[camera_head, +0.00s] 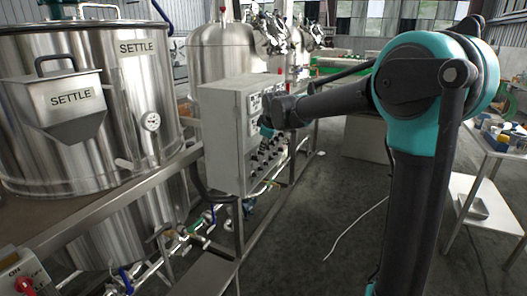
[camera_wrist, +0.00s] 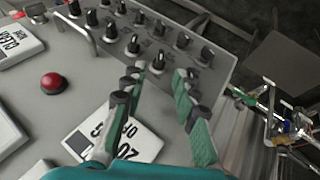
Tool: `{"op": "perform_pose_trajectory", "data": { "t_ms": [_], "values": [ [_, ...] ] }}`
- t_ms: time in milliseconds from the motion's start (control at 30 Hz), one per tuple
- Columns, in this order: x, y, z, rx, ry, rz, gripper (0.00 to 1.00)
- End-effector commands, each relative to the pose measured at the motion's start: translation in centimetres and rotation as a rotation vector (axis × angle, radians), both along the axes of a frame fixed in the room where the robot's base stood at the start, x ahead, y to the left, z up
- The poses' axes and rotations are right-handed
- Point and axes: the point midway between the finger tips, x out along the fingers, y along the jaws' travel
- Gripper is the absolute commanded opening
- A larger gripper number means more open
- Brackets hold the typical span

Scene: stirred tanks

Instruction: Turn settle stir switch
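The grey control box (camera_head: 222,135) stands in the middle of the head view, with rows of dark switches (camera_head: 262,160) low on its front. In the wrist view the panel (camera_wrist: 215,75) bears several black knobs with pale pointer marks. One knob (camera_wrist: 158,62) shows between my fingertips, and others sit just beyond them. I cannot read which is the settle stir switch. My gripper (camera_wrist: 162,74) is open, with green-padded fingers apart over the panel; contact cannot be told. In the head view my gripper (camera_head: 268,122) is at the box front, partly hidden by my arm.
A steel tank marked SETTLE (camera_head: 125,90) stands at left. A red switch (camera_head: 27,285) is at lower left. A side table (camera_head: 500,145) stands right.

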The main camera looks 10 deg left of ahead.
Motion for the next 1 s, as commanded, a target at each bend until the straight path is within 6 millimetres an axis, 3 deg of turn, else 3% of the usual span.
{"op": "perform_pose_trajectory", "data": {
  "t_ms": [300,767,1000],
  "values": [
    [2.7,1.0,-3.8,0.0,0.0,0.0,0.29],
    [3.3,1.2,-4.7,0.0,0.0,0.0,0.29],
    [3.3,1.2,-4.7,0.0,0.0,0.0,0.01]
  ]
}}
